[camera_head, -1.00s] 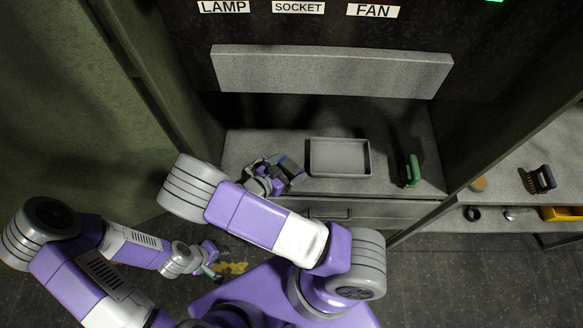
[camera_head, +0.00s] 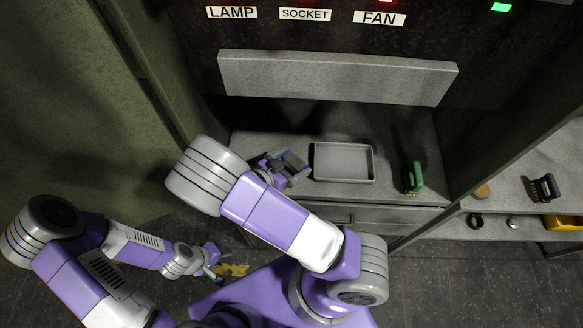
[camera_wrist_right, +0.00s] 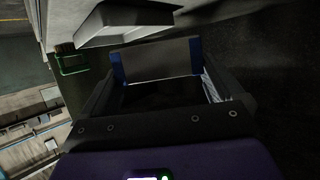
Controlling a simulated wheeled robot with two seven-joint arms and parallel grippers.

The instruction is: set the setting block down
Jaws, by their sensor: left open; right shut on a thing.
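The setting block (camera_wrist_right: 155,62) shows in the right wrist view as a grey block with blue ends, lying between the fingers of my right gripper (camera_wrist_right: 160,85). In the head view my right gripper (camera_head: 286,168) is shut on it over the left part of the counter, just left of the grey tray. The block is small and dark there, and I cannot tell whether it touches the counter. My left gripper (camera_head: 212,266) is open and empty, low at the left, off the counter and above the floor.
The shallow grey tray (camera_head: 343,179) on the counter looks empty. A green-handled tool (camera_head: 414,178) stands right of it. A dark brush-like tool (camera_head: 543,187) is on the right bench, with a yellow bin (camera_head: 565,222) below. A grey panel (camera_head: 335,77) crosses behind the counter.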

